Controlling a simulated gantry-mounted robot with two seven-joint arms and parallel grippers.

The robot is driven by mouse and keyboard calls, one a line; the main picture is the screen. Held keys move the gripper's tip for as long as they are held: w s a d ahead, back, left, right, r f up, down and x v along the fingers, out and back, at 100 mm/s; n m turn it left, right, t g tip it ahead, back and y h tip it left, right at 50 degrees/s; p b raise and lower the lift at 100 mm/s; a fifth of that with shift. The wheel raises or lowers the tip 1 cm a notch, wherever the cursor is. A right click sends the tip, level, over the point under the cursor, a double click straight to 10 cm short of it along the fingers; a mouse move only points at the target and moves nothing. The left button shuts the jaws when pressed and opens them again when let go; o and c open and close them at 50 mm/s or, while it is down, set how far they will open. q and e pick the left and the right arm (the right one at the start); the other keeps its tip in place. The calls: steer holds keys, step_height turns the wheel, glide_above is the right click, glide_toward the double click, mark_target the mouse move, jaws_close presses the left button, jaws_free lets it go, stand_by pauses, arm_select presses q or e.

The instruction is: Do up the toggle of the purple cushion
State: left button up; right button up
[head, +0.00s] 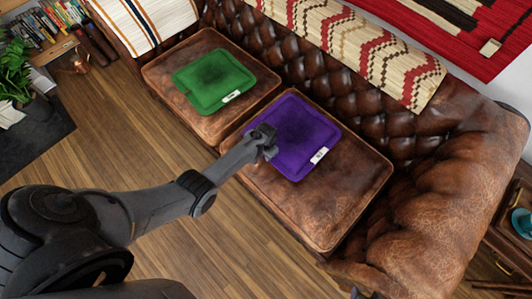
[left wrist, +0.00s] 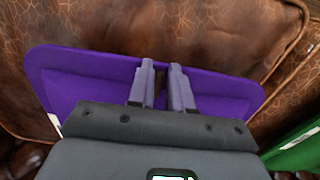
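The purple cushion (head: 304,122) lies on the brown leather seat, with a white tag (head: 319,156) at its near right edge. My left gripper (head: 268,145) is at the cushion's near left edge. In the left wrist view, the cushion (left wrist: 90,78) spreads behind the left gripper's two fingers (left wrist: 161,72). A narrow dark gap shows between the fingers. I cannot tell whether a toggle is in that gap, as the gripper hides this part of the cushion. No toggle can be made out elsewhere. My right gripper is not in view.
A green cushion (head: 206,86) lies on the neighbouring seat (head: 160,72). The tufted sofa back (head: 345,88) stands behind, with a patterned throw (head: 350,45) over it. A padded armrest (head: 435,205) is at the right. The near part of the seat (head: 325,215) is bare.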

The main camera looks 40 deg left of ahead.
arm_select(q)
steer(key=shift+o, duration=1.4)
steer(key=shift+r, duration=0.1)
step_height(320, 180, up, 11)
steer(key=p, duration=0.5)
steer(key=shift+f, duration=0.2)
